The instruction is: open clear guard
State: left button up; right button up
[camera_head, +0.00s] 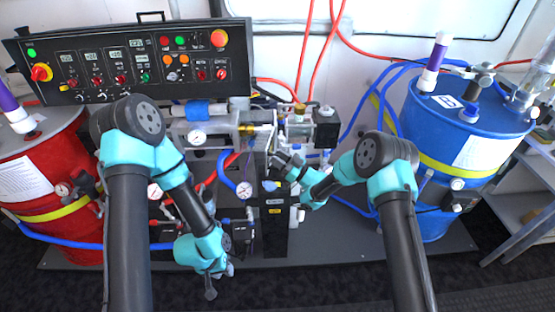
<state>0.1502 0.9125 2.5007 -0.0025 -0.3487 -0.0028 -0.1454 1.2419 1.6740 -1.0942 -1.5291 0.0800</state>
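The proportioner machine stands in the middle between two drums. A see-through housing that looks like the clear guard (206,130) spans the upper middle of the machine, below the control panel; I cannot make out its edges or hinge clearly. My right gripper (281,169) is at the front of the dark upright block (275,215), just below and right of the housing; whether it touches anything is unclear. My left gripper (212,284) hangs low in front of the machine's base, pointing down and apart from the guard. Both sets of fingers are too small to read.
A black control panel (130,62) stands above at the left. A red drum (40,180) is at the left and a blue drum (465,125) at the right. Blue and red hoses (385,95) run around the machine. Grey shelving (520,195) stands at the far right.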

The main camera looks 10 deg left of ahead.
jog(key=shift+o, duration=0.7)
jog(key=shift+r, duration=0.1)
jog(key=shift+a, duration=0.1)
jog(key=shift+s, duration=0.15)
jog(key=v, duration=1.7)
jog(key=shift+f, duration=0.25)
